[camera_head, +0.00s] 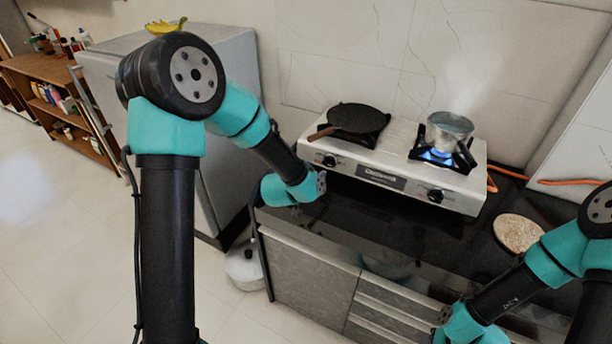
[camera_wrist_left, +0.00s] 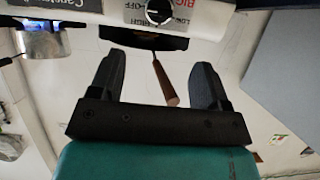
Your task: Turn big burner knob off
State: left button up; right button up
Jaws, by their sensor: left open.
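The white two-burner stove (camera_head: 385,181) stands on the dark counter. Its left knob (camera_head: 330,160) is below the black pan, and its right knob (camera_head: 436,195) is below the steaming pot. In the left wrist view, which is upside down, a knob (camera_wrist_left: 160,11) with red lettering like "BIG" beside it shows at the top edge, near the pan's handle (camera_wrist_left: 165,82). My left gripper (camera_wrist_left: 160,60) is open and empty, apart from the knob. In the head view its fingers are hidden behind the wrist. My right gripper's fingers are not visible.
The black pan (camera_head: 358,117) sits on the left burner. The metal pot (camera_head: 449,126) stands over a blue flame (camera_head: 437,156) on the right burner. A round speckled board (camera_head: 519,233) lies on the counter at right. A fridge (camera_head: 180,65) stands left of the counter.

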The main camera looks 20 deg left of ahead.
pick_arm(q)
jog(key=shift+v, duration=1.65)
